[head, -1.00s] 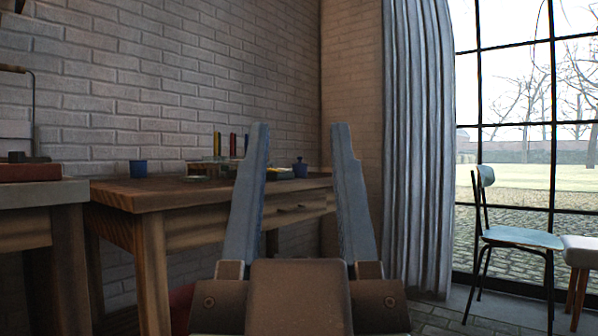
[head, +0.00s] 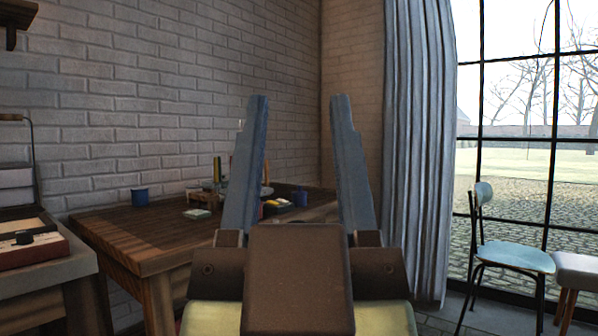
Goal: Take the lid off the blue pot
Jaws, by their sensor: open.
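A small dark blue pot (head: 300,197) stands at the far right part of the wooden table (head: 150,233). It shows between my gripper's two fingers in the picture and is well beyond them. It is too small to make out its lid clearly. A blue cup (head: 140,196) stands farther left on the table near the brick wall. My gripper (head: 298,98) is open and empty, its long fingers pointing up in the picture. The left finger hides part of the table and of the items beside the pot.
Painting supplies (head: 222,178) and a small pale green item (head: 197,213) lie on the table. A second bench with a box (head: 22,250) is at the left. A chair (head: 512,257) and a stool (head: 577,268) stand by the window at right. A grey curtain (head: 418,130) hangs behind.

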